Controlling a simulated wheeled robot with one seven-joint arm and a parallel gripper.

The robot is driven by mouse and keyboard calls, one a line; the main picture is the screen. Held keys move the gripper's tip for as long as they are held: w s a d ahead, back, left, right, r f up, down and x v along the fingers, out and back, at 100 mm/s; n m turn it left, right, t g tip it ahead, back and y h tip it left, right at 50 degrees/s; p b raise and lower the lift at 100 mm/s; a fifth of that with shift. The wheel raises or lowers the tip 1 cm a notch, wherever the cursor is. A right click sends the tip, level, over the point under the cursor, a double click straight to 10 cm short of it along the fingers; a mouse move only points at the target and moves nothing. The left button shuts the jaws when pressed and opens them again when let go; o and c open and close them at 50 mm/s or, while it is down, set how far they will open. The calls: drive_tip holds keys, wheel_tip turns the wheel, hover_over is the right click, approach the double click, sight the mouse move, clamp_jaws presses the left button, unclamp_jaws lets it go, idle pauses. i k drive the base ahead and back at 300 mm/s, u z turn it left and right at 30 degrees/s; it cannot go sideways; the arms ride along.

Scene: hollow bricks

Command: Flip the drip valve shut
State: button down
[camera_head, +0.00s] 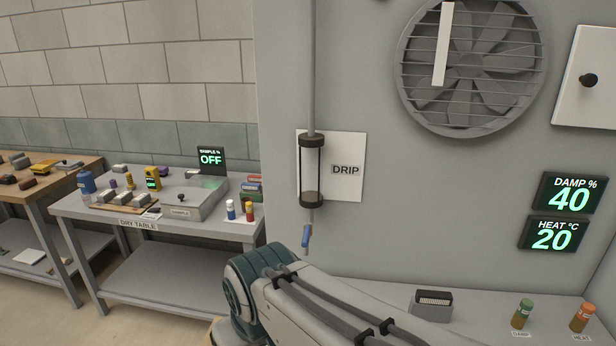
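The drip line runs down the grey wall panel: a grey pipe leads into a clear drip cylinder (311,168) with dark end caps. A white sign reading DRIP (346,168) is behind it. Below the cylinder a small blue valve lever (306,236) sits on the thin pipe, pointing roughly downward with a slight tilt. My arm, white and teal with dark cables, crosses the bottom middle, below the lever. My gripper is out of the picture, so its opening and its distance to the lever cannot be seen.
Right of the arm, a grey shelf holds a slotted box (432,304), a green-capped bottle (521,314) and an orange-capped bottle (582,317). Above are a fan (472,66) and displays reading DAMP 40 (570,196) and HEAT 20 (553,235). A cluttered dry table (139,223) stands left.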

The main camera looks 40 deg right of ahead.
sight(307, 228)
drive_tip(key=z, duration=1.35)
drive_tip(key=k, duration=0.8)
drive_tip(key=u, duration=0.65)
drive_tip(key=i, duration=1)
